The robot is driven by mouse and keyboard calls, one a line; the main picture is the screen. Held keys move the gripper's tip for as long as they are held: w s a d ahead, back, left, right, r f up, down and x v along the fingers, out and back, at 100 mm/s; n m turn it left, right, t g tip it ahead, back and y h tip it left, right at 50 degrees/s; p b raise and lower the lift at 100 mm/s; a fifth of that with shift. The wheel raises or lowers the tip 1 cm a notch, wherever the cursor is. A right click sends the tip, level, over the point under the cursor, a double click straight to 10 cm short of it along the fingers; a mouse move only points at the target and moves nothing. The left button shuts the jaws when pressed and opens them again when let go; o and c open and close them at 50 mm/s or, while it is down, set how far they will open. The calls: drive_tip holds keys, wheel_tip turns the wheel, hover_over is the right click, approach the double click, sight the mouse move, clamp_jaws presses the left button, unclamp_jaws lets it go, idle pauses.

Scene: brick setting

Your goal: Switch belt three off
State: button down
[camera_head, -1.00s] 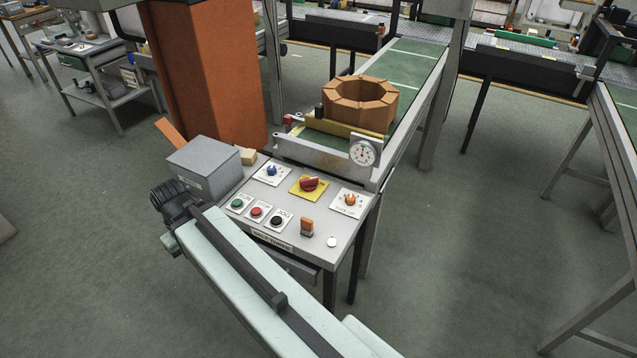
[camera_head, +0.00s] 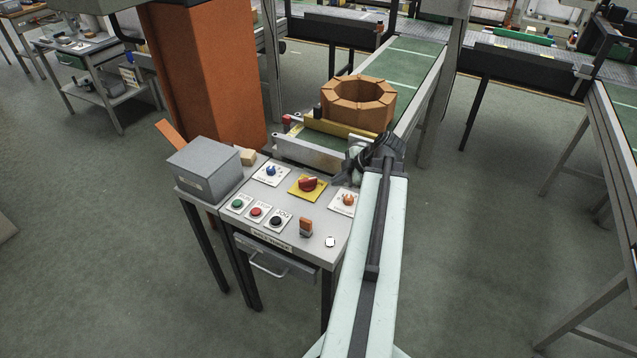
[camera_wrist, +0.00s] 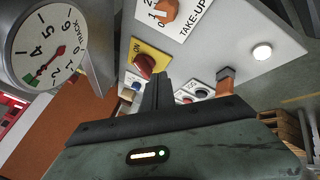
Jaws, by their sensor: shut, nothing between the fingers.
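The control panel (camera_head: 283,232) has a front label that seems to read "BELT THREE". A red rotary knob (camera_head: 307,184) sits on a yellow plate; in the wrist view this knob (camera_wrist: 144,66) has "ON" printed beside it. Green (camera_head: 237,203), red (camera_head: 256,211) and black (camera_head: 276,222) push buttons line the panel's left front. An orange rocker or lever (camera_head: 306,227) stands near the front. My gripper (camera_head: 350,176) is over the panel's back right, right of the red knob; its shut, empty fingers (camera_wrist: 158,92) show below the knob in the wrist view.
A blue knob (camera_head: 271,171) and an orange take-up knob (camera_head: 347,199) flank the red one. A white lamp or button (camera_head: 330,242) is front right. A grey box (camera_head: 204,168) stands left. A track dial (camera_wrist: 47,45) is close to my wrist. Behind is a brick ring (camera_head: 358,103).

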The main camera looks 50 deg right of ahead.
drive_tip(key=shift+f, duration=0.1)
drive_tip(key=b, duration=0.8)
approach(311, 187)
drive_tip(key=f, duration=0.1)
drive_tip(key=a+f, duration=0.1)
drive_tip(key=f, duration=0.1)
drive_tip(key=a+f, duration=0.1)
drive_tip(key=shift+s+a+f, duration=0.1)
drive_tip(key=shift+s+f, duration=0.15)
drive_tip(key=shift+s, duration=0.15)
drive_tip(key=w, duration=0.1)
drive_tip(key=w+d, duration=0.1)
drive_tip(key=w, duration=0.1)
drive_tip(key=shift+d+r, duration=0.2)
drive_tip(key=shift+d, duration=0.1)
drive_tip(key=shift+w+d, duration=0.15)
drive_tip(key=shift+w, duration=0.25)
